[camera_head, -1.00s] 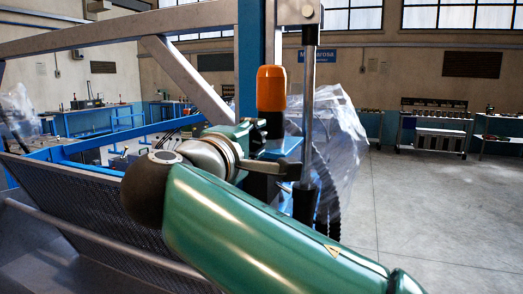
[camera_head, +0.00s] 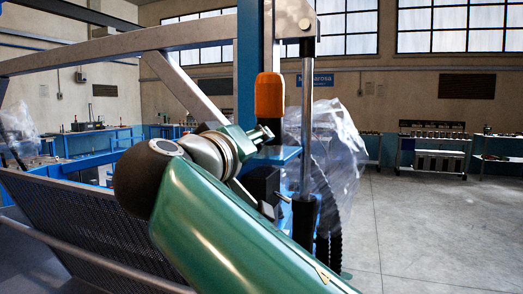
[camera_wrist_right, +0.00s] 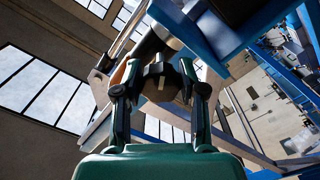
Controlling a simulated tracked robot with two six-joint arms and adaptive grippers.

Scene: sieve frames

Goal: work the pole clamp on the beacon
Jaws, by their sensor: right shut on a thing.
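The beacon (camera_head: 270,95) has an orange top and stands upright beside the blue post in the head view. My right gripper (camera_head: 263,133) comes in from the left at the beacon's dark lower part, just below the orange. In the right wrist view my right gripper (camera_wrist_right: 160,85) has its two dark fingers closed around a dark, faceted piece, which looks like the beacon's base. A black block (camera_head: 263,186) with a thin silver lever (camera_head: 281,197) sits under a blue plate and looks like the pole clamp. My left gripper is out of view.
The blue post (camera_head: 252,40) and a steel rod (camera_head: 307,120) in a black sleeve stand close to the beacon. A slanted mesh panel (camera_head: 75,225) lies left of my arm. Clear plastic sheeting (camera_head: 340,140) hangs behind. The floor at right is clear.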

